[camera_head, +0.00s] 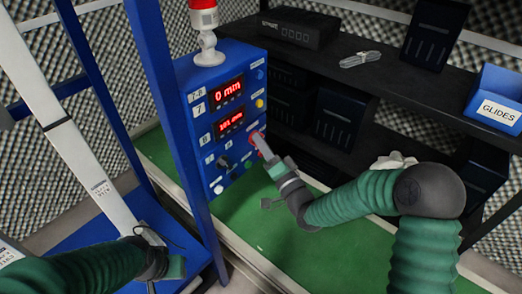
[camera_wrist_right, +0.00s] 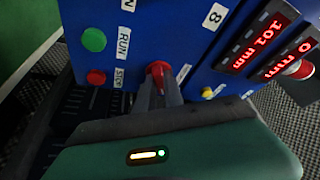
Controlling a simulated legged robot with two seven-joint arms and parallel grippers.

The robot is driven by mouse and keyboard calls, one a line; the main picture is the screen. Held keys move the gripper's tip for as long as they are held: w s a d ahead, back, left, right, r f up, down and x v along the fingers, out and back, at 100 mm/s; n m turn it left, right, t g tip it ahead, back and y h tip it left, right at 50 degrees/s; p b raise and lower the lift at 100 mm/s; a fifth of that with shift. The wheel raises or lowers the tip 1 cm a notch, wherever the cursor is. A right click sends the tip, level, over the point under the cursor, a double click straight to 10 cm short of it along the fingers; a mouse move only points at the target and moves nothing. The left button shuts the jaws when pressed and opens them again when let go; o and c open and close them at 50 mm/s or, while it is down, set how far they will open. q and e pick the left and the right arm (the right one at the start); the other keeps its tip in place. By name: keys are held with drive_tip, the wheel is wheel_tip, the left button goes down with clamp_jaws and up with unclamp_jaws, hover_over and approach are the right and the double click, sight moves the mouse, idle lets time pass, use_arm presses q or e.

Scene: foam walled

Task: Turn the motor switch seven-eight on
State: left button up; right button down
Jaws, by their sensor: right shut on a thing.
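The blue control panel (camera_head: 190,90) has two red displays, "0 mm" (camera_head: 229,90) above and "101 mm" (camera_head: 231,124) below, with labels 7-8, 7 and 8. My right gripper (camera_head: 263,148) is at the panel's right edge, its fingers shut on a red knob (camera_head: 256,136). In the right wrist view the red knob (camera_wrist_right: 158,72) sits between the fingertips (camera_wrist_right: 160,88); its label is not readable, so I cannot tell its switch position. My left gripper (camera_head: 165,262) is low at the left, away from the panel; its fingers are unclear.
A green RUN button (camera_wrist_right: 94,40) and red STOP button (camera_wrist_right: 96,77) are beside the knob. A red beacon (camera_head: 204,18) tops the panel. A blue post (camera_head: 165,90) stands left of it.

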drive_tip(key=shift+w+d+f+n+g+y+b, duration=0.1)
drive_tip(key=shift+f+n+g+y+b, duration=0.2)
drive_tip(key=shift+n+y+b, duration=1.7)
drive_tip(key=shift+s+f+n+g+y+b, duration=0.1)
drive_tip(key=shift+n+g+y+b, duration=0.65)
drive_tip(key=shift+n, duration=2.45)
drive_tip(key=shift+w+d+f+n+g+y+b, duration=0.15)
drive_tip(key=shift+n+y+b, duration=0.6)
drive_tip(key=shift+n+b, duration=1.5)
drive_tip(key=shift+a+n+p, duration=0.1)
drive_tip(key=shift+n+p, duration=0.2)
drive_tip(key=shift+n, duration=0.35)
drive_tip(key=c, duration=1.4)
unclamp_jaws()
drive_tip(key=shift+r, duration=0.15)
drive_tip(key=shift+c, duration=0.2)
drive_tip(key=shift+r, duration=0.1)
